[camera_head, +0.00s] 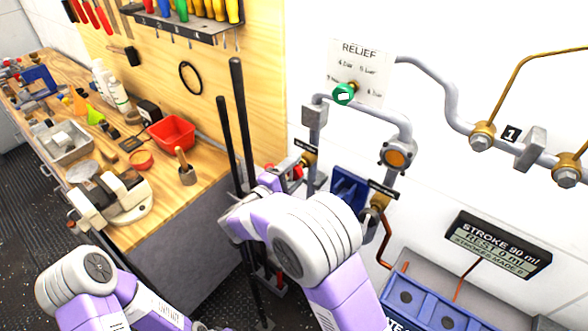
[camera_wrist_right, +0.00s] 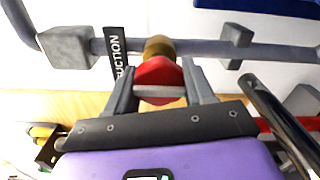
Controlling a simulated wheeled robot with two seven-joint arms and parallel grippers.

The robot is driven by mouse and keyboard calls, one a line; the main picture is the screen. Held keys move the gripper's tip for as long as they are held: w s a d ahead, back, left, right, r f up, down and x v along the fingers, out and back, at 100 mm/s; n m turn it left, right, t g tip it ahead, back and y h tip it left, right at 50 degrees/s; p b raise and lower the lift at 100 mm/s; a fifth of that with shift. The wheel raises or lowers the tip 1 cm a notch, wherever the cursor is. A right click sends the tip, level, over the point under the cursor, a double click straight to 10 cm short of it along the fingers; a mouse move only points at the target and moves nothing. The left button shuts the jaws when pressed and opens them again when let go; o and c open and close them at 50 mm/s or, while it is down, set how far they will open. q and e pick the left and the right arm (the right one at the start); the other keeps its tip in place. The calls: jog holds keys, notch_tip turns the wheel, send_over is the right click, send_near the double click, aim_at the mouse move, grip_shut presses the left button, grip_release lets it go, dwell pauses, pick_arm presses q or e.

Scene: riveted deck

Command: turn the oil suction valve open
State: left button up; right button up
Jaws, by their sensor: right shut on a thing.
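The oil suction valve has a red handle (camera_wrist_right: 157,72) on a brass fitting (camera_wrist_right: 159,48), beside a black tag ending in "UCTION" (camera_wrist_right: 118,62) in the right wrist view. My right gripper (camera_wrist_right: 158,88) has its two grey fingers on either side of the red handle, shut on it. In the head view the red handle (camera_head: 297,171) shows only in part beside the brass fitting (camera_head: 309,158); my purple and white right wrist hides much of the area. My left arm shows at the lower left of the head view, but I cannot make out its gripper.
Two tall black levers (camera_head: 238,110) stand left of the valve. A green relief knob (camera_head: 343,94) and grey pipes are above. A workbench (camera_head: 222,196) with a red bin (camera_head: 172,133) and tools is at left. A stroke display (camera_head: 499,245) is at right.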

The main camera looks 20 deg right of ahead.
aim_at(289, 174)
jog(key=o, duration=1)
jog(key=v, duration=0.7)
jog(key=shift+s+a, duration=0.2)
jog(key=shift+a, duration=0.1)
jog(key=shift+r, duration=0.1)
